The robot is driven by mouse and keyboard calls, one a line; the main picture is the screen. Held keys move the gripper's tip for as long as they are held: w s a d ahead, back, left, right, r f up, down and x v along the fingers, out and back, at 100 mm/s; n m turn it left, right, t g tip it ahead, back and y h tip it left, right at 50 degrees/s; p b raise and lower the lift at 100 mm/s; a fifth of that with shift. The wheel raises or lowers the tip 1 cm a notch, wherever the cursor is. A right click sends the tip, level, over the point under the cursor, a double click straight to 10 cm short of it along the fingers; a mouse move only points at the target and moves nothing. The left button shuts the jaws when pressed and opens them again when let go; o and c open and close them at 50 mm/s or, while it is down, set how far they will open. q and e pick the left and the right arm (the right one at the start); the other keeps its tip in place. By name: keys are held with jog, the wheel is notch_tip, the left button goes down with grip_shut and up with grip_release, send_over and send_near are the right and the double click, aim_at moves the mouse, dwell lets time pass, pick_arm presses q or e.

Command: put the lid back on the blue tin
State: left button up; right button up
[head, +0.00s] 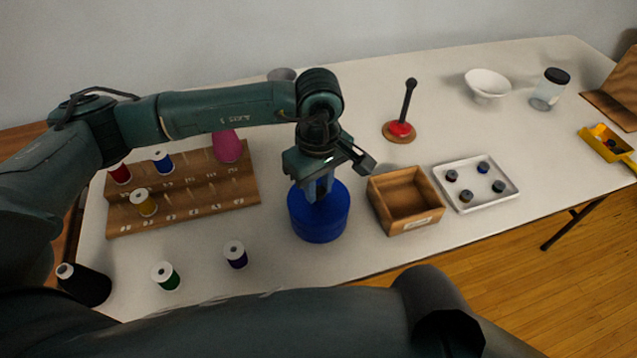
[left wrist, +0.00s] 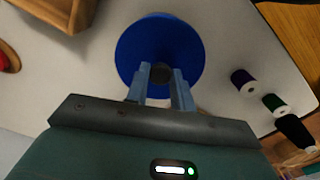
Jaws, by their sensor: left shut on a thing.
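The blue tin (head: 318,228) stands upright on the table, left of the open wooden box. Its round blue lid (head: 337,192) is on top of it, lined up with the tin as far as I can see; I cannot tell whether it is fully seated. In the left wrist view the lid (left wrist: 160,35) is a blue disc with a dark knob (left wrist: 161,73) and hides the tin below. My left gripper (head: 318,196) points straight down over the lid, its fingers (left wrist: 161,80) shut on the knob. My right gripper is not in view.
The wooden box (head: 376,205) stands close to the right of the tin, with a white tray (head: 484,203) beyond it. A wooden spool rack (head: 190,212) is at the left. Loose spools, one purple (head: 236,257) and one green (head: 167,278), stand near the front edge.

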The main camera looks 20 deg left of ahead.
pick_arm(q)
jog(key=o, duration=1.5)
jog(key=shift+r, duration=0.15)
jog(key=shift+r+p, duration=1.55)
jog(key=shift+r, duration=1.8)
jog(key=c, duration=0.6)
grip_shut()
